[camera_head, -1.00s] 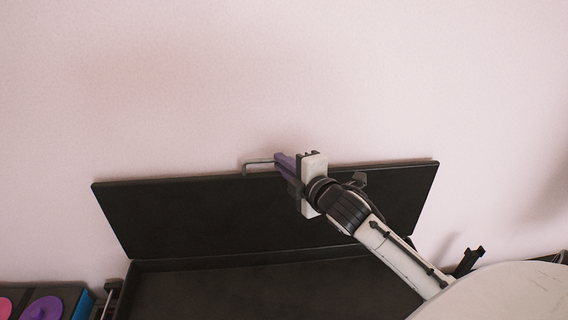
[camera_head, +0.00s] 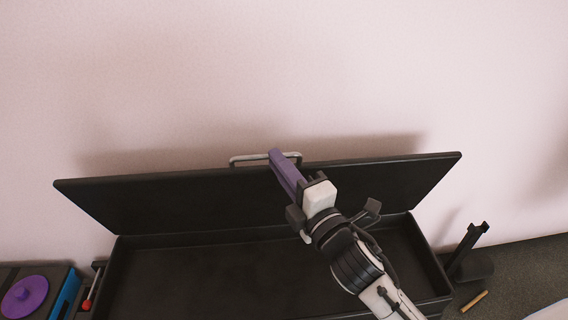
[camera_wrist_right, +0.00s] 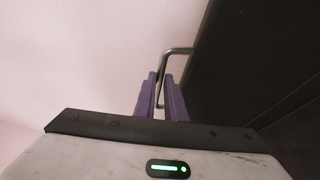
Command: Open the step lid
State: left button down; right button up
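The black step lid (camera_head: 170,203) stands raised along the back of an open black box (camera_head: 120,300). Its pale metal handle (camera_head: 238,160) sticks up from the middle of the top edge and also shows in the right wrist view (camera_wrist_right: 175,51). My right gripper (camera_head: 277,158) reaches across the lid's front face, purple fingertips at the handle. In the right wrist view its fingers (camera_wrist_right: 161,85) lie close together on either side of the handle bar, so it looks shut on it. Contact is partly hidden. My left gripper is not in view.
The pale wall is behind the lid, with a shadow on it. A dark stand (camera_head: 470,250) and a small wooden stick (camera_head: 474,301) are on the floor at right. At lower left are a purple disc (camera_head: 24,295) and a red-tipped item (camera_head: 88,304).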

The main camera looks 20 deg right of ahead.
jog(key=o, duration=0.4)
jog(key=shift+c, duration=0.2)
jog(key=shift+s, duration=0.1)
jog(key=s, duration=1)
jog(key=shift+d+f, duration=0.45)
